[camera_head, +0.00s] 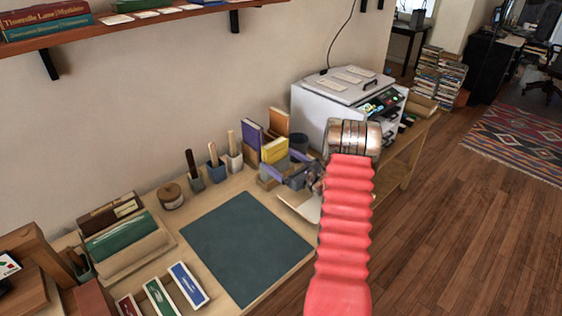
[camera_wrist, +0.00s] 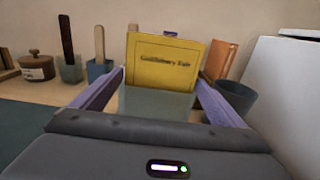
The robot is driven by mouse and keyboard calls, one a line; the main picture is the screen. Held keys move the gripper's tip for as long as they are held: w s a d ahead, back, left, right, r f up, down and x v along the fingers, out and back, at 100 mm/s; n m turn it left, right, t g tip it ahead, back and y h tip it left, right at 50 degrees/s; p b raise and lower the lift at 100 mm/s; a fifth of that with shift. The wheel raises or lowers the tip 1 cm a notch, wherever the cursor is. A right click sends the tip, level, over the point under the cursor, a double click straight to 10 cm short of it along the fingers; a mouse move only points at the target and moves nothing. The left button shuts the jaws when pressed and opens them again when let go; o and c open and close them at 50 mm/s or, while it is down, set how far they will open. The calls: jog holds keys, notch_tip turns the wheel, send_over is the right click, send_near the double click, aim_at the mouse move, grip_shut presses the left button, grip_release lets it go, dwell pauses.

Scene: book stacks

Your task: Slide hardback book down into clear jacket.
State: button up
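A yellow hardback book (camera_wrist: 165,66) with dark title lettering stands upright in the wrist view; it also shows in the head view (camera_head: 274,150). My gripper (camera_wrist: 162,80) has its two purple fingers along the book's left and right edges and appears closed on them. A see-through grey-green panel, apparently the clear jacket (camera_wrist: 155,103), covers the book's lower part. Its top edge crosses the cover below the title. How deep the book sits in it is hard to tell. In the head view my gripper (camera_head: 290,177) is partly hidden by my red arm.
A dark mat (camera_head: 245,245) lies clear on the table. A purple book (camera_head: 252,133) and an orange-brown one (camera_head: 279,121) stand behind. Tool pots (camera_head: 216,171) and a round jar (camera_head: 171,196) line the wall. A white machine (camera_head: 330,100) stands right. Boxed books (camera_head: 125,240) sit left.

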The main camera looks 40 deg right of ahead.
jog(key=shift+o, duration=0.6)
jog(key=shift+a+f, duration=0.1)
jog(key=shift+f, duration=0.05)
jog(key=shift+s, duration=0.2)
jog(key=s, duration=1.3)
jog(key=shift+s+d, duration=0.2)
